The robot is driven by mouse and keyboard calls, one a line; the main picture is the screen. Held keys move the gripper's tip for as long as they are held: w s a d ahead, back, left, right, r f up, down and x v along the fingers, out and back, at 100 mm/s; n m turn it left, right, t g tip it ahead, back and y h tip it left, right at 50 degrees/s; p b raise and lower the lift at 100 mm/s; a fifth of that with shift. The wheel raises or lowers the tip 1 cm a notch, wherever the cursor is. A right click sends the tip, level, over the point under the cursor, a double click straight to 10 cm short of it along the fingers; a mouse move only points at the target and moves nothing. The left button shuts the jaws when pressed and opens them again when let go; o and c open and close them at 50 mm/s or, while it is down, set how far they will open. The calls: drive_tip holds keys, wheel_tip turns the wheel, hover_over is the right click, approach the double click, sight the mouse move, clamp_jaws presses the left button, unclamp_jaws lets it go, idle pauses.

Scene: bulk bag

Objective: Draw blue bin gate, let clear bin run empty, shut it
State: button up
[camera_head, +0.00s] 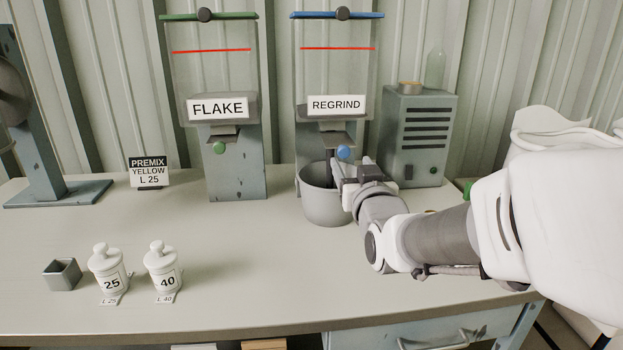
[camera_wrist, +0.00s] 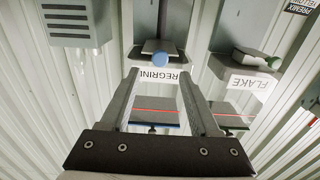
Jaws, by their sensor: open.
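The REGRIND bin (camera_head: 336,75) has a clear upper part with a red line and a blue top bar. No fill can be made out through its wall. Its blue gate knob (camera_head: 343,152) is at the front of the spout; the knob also shows in the wrist view (camera_wrist: 160,60). A grey round pot (camera_head: 325,208) stands under the spout, its inside mostly hidden. My gripper (camera_head: 346,170) is open and empty, close in front of and just below the knob. In the wrist view the fingers (camera_wrist: 165,84) point toward the knob, which appears between and beyond the tips.
The FLAKE bin (camera_head: 215,75) with a green knob (camera_head: 219,148) stands to the left. A vented grey box (camera_head: 418,138) is close on the right. Two lidded jars (camera_head: 106,270), a small metal cup (camera_head: 62,273) and a PREMIX sign (camera_head: 149,172) are on the bench (camera_head: 240,265). Its middle is clear.

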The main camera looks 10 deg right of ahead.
drive_tip(key=s+b, duration=0.7)
drive_tip(key=s, duration=0.5)
drive_tip(key=shift+s, duration=0.15)
drive_tip(key=shift+f, duration=0.1)
